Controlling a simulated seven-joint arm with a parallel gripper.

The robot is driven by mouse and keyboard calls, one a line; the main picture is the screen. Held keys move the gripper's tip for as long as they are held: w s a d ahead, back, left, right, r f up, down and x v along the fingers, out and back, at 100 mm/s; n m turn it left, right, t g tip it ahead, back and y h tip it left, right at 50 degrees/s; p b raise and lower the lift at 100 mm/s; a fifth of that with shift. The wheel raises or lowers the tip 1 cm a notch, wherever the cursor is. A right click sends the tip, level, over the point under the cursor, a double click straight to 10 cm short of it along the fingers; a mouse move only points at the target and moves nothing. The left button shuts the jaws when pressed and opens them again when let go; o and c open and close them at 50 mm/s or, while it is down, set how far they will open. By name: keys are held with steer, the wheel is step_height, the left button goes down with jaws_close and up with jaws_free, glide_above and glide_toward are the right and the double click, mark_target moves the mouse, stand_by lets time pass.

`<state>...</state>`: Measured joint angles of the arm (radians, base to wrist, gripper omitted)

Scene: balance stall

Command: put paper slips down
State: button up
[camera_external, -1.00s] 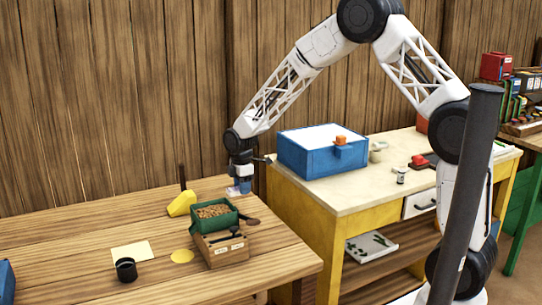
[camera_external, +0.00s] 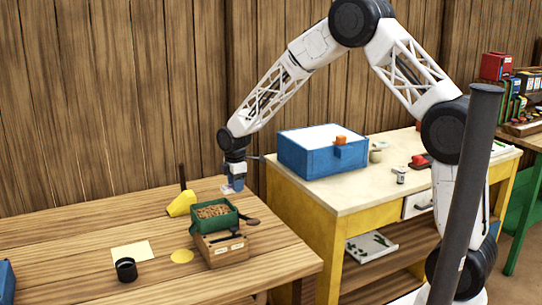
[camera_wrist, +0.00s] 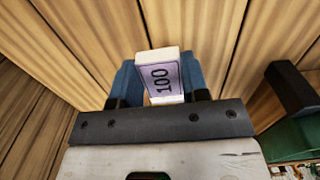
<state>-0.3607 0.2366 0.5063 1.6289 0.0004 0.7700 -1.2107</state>
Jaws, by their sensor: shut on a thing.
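The paper slips (camera_wrist: 160,78) are a small white and lilac bundle marked "100". They stand between the blue fingers of my gripper (camera_wrist: 158,92) in the wrist view. In the external view my gripper (camera_external: 233,185) is shut on them near the back right edge of the wooden table (camera_external: 85,230). Only a small pale bit of the slips (camera_external: 227,190) shows there. I cannot tell whether they touch the tabletop.
A yellow wedge with a dark post (camera_external: 181,204) stands left of my gripper. A green tray of brown bits (camera_external: 214,215) sits by a wooden box (camera_external: 222,250) in front. A yellow sheet (camera_external: 131,250), black cup (camera_external: 126,270) and yellow disc (camera_external: 182,256) lie front left.

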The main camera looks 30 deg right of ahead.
glide_above(214, 191)
steer(key=shift+w+d+f, duration=0.1)
steer(key=shift+d+f, duration=0.05)
steer(key=shift+f, duration=0.45)
steer(key=shift+f, duration=1.75)
steer(key=shift+f, duration=0.2)
steer(key=o, duration=0.9)
steer(key=shift+r, duration=0.2)
step_height(214, 191, up, 12)
